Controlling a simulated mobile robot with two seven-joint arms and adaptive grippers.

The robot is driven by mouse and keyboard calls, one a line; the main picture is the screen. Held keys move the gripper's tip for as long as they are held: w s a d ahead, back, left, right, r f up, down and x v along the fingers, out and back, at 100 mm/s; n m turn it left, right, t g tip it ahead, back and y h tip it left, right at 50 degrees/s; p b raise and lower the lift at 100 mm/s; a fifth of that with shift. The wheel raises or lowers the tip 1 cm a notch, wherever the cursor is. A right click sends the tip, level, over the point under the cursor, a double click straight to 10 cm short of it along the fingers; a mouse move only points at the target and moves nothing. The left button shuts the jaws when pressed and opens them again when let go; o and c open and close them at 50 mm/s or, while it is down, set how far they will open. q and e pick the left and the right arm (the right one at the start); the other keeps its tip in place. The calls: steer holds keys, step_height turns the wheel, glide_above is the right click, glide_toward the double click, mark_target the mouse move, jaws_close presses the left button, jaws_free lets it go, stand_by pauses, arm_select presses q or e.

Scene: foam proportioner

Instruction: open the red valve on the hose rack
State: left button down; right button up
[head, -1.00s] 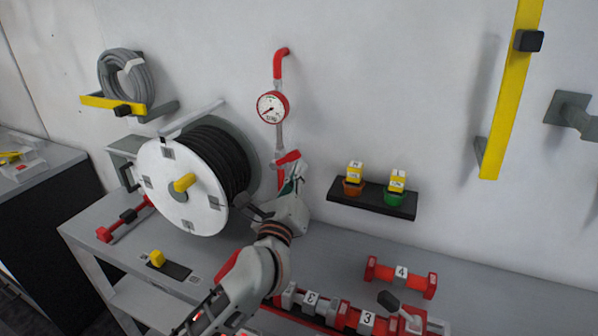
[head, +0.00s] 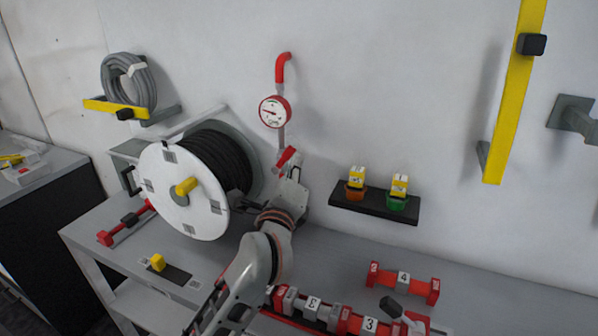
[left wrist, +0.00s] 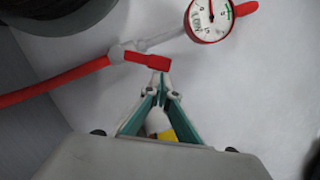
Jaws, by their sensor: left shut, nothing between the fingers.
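The red valve handle (head: 287,157) sits on the vertical pipe below the pressure gauge, tilted with its right end up. It also shows in the left wrist view (left wrist: 148,57), just beyond my fingertips. My left gripper (head: 292,174) is shut and empty, its tips close against the handle's lower right side; I cannot tell whether they touch. In the left wrist view my left gripper (left wrist: 160,82) shows its green fingers meeting at the tips. The gripper hides the pipe below the valve in the head view.
The hose reel (head: 182,190) stands close left of my left gripper. The round gauge (head: 274,111) is above the valve. A black shelf (head: 374,204) with two small pots is on the wall to the right. Red and white numbered blocks (head: 313,303) lie on the bench.

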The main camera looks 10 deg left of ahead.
mark_target(285, 153)
arm_select(q)
steer(key=a+n, duration=0.1)
steer(key=n, duration=0.1)
steer(key=r+n+b, duration=0.1)
steer(key=n, duration=0.1)
steer(key=a+r+n+g+b, duration=0.1)
steer(key=shift+w+a+r+n+y, duration=0.15)
steer(key=shift+w+a+n+y, duration=0.15)
steer(key=shift+n, duration=0.1)
steer(key=shift+a+r+b, duration=0.2)
steer(key=shift+a+b, duration=0.15)
steer(key=shift+b, duration=0.15)
